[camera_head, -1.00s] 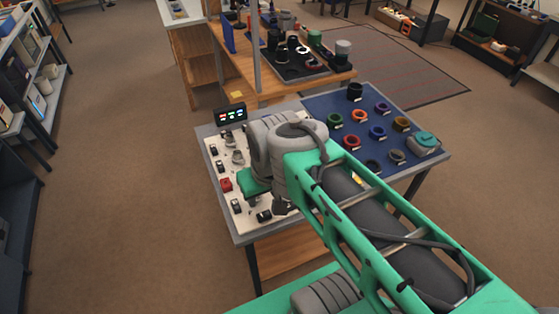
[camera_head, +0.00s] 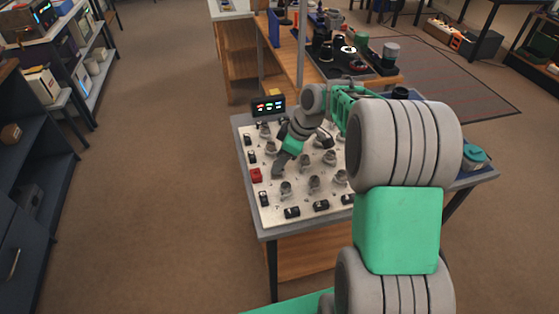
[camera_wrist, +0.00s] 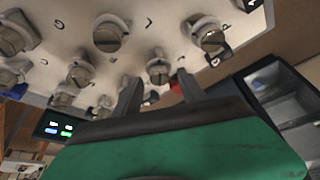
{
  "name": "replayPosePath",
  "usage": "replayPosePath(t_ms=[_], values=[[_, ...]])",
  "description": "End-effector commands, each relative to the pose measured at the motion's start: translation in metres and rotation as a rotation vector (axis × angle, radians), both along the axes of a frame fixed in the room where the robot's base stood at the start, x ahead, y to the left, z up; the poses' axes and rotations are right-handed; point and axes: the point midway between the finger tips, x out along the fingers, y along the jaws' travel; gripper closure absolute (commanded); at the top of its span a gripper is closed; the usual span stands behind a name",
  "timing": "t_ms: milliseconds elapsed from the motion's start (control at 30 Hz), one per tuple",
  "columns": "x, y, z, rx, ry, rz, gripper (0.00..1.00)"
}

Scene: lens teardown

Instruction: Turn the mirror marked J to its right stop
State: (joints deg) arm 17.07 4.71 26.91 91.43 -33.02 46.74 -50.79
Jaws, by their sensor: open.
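A pale panel (camera_head: 262,204) on the table carries several grey round mirror mounts, one of them at its front (camera_head: 286,188). The marks beside them are too small or blurred to read for certain, so I cannot tell which mirror is J. My gripper (camera_head: 277,174) is over the panel's left-middle part. In the wrist view my gripper (camera_wrist: 158,80) is open, its two dark fingers pointing at the panel. One mirror mount (camera_wrist: 158,66) shows between the fingertips; I cannot tell whether they touch it. Other mounts (camera_wrist: 110,35) lie beyond. My gripper hides part of the panel in the head view.
A red block (camera_head: 256,175) and several black switches (camera_head: 292,212) sit along the panel's edges. A small display (camera_head: 268,105) stands at the back. My arm covers much of the table's right side. A second bench (camera_head: 345,72) stands behind.

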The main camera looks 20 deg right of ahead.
Motion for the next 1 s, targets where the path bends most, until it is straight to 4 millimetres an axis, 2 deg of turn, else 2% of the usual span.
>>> replayPosePath(t_ms=[300, 900, 1000], values=[[0.0013, 0.0021, -0.0061, 0.000, 0.000, -0.001, 0.51], [0.0014, 0.0022, -0.0057, 0.000, 0.000, -0.001, 1.00], [0.0014, 0.0022, -0.0057, 0.000, 0.000, -0.001, 1.00]])
